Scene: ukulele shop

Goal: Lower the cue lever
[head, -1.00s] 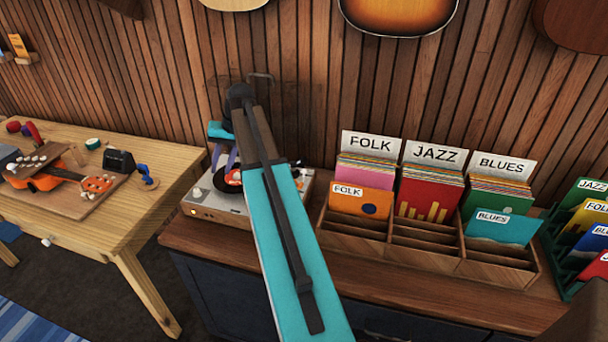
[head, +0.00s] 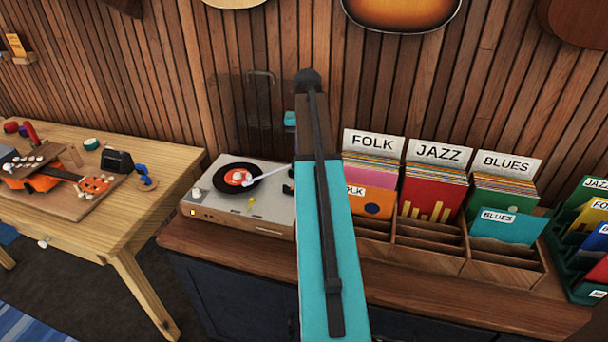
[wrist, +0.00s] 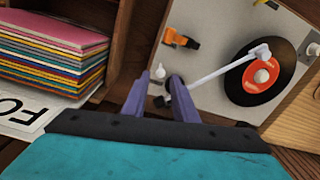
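The turntable (head: 222,205) stands on the wooden counter with a black record with a red label (head: 238,178). Its white tonearm (head: 264,174) reaches over the record; I cannot tell whether the tip touches. In the wrist view the tonearm (wrist: 215,72) runs left to its pivot near my fingertips. An orange lever-like part with dark ends (wrist: 182,48) and a small white knob (wrist: 160,70) sit beyond them; I cannot tell surely which is the cue lever. My gripper (wrist: 162,88) is open and empty, its purple fingers apart above the pivot side. In the head view my arm hides it.
The record crate (head: 430,262) with FOLK, JAZZ and BLUES sleeves stands close right of the turntable. A wooden table (head: 150,200) with a ukulele is at left. The slatted wall (head: 230,60) rises behind the counter.

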